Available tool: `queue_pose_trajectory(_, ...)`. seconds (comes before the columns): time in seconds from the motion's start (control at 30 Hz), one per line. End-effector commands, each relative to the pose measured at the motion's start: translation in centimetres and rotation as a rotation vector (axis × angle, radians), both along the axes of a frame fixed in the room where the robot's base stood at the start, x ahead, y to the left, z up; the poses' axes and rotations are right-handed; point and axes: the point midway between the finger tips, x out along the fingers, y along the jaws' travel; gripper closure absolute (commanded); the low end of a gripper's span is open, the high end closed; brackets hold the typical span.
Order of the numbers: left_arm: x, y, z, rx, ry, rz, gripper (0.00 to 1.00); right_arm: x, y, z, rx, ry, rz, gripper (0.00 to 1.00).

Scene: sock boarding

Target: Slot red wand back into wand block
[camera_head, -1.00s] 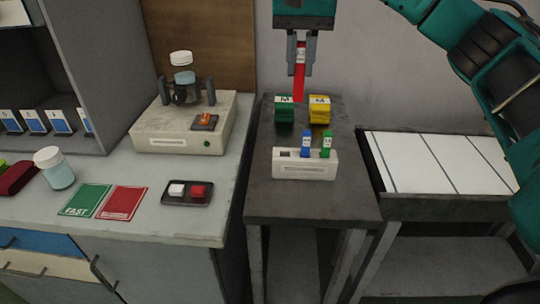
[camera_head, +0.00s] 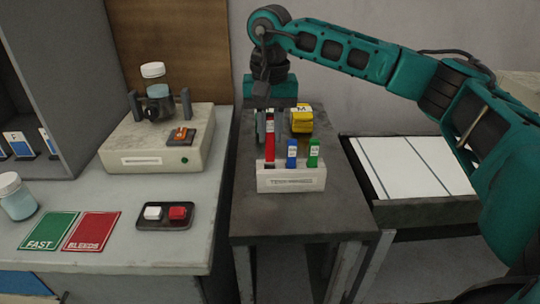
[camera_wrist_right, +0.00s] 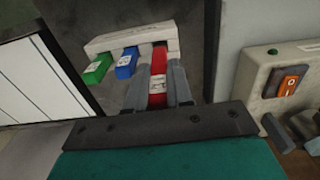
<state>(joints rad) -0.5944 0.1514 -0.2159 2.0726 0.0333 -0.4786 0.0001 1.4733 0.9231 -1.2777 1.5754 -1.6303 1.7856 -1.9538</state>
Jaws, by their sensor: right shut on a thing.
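The white wand block (camera_head: 291,184) stands on the dark side table, with a blue wand (camera_head: 291,152) in its middle slot and a green wand (camera_head: 313,152) in its right slot. My right gripper (camera_head: 270,138) is shut on the upright red wand (camera_head: 270,150) above the block's left end. The wand's lower end is at the dark left slot; I cannot tell whether it is inside. The right wrist view shows the red wand (camera_wrist_right: 158,62) between the fingers, lined up with the block's end slot, and the block (camera_wrist_right: 130,38). My left gripper is out of view.
A yellow block (camera_head: 301,120) stands behind the wand block. A device with a jar (camera_head: 155,88) stands on the left bench, with a tray of white and red buttons (camera_head: 165,224) in front. The side table's front (camera_head: 300,218) is clear.

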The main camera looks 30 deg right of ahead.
Motion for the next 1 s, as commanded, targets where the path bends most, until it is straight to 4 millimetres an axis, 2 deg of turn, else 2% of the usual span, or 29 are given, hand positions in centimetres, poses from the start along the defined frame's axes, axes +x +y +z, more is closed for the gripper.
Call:
queue_pose_trajectory(0.37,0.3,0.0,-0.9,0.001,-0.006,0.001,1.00,0.0,0.0,-5.5,0.000,0.001,0.000,1.00)
queue_pose_trajectory(0.8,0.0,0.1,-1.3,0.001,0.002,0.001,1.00,0.0,0.0,-6.2,0.001,0.001,0.000,1.00)
queue_pose_trajectory(0.83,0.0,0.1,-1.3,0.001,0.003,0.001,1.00,0.0,0.0,-6.1,0.000,0.000,0.000,0.77)
queue_pose_trajectory(0.9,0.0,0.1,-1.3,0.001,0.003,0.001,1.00,0.0,0.0,-6.0,0.000,0.000,0.000,0.70)
queue_pose_trajectory(1.0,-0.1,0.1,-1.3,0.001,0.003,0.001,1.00,0.0,0.0,-6.0,0.000,0.000,0.000,0.69)
